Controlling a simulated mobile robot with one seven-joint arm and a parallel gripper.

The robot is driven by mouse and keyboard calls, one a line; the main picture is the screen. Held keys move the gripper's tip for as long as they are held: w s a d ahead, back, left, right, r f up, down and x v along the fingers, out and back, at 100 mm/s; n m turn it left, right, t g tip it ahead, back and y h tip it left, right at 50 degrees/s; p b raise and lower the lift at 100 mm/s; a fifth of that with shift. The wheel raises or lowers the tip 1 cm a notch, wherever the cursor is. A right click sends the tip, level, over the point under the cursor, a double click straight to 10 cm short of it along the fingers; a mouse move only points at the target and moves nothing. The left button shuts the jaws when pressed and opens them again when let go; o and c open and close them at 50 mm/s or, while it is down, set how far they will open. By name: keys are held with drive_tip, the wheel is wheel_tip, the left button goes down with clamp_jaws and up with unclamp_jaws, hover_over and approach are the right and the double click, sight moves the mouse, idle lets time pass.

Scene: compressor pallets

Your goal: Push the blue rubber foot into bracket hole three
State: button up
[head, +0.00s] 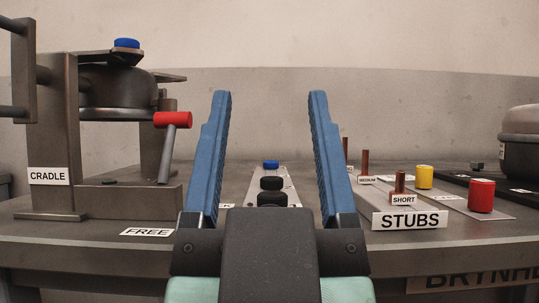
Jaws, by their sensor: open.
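My gripper (270,97) is open and empty, its two blue fingers pointing up and away over the table. Between the fingers, a pale strip (286,183) holds a small blue piece (271,164) at its far end and black rubber feet (271,183) nearer me. Another blue rubber foot (127,43) sits on top of the bracket plate (95,56) over the dark compressor (115,93) in the cradle at left. I cannot tell how deep it sits. The bracket holes and their numbers do not show. My gripper touches none of these pieces.
The cradle (60,140) has a red-handled lever (172,120). At right are a STUBS sign (409,220), copper stubs (400,183), a yellow cylinder (424,176), a red cylinder (481,195) and a dark compressor (520,145). A FREE label (148,232) lies on bare table at front left.

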wheel_tip(320, 180, up, 20)
drive_tip(key=p, duration=1.7)
drive_tip(key=shift+f+p, duration=0.25)
drive_tip(key=shift+p, duration=0.15)
drive_tip(key=shift+c, duration=0.3)
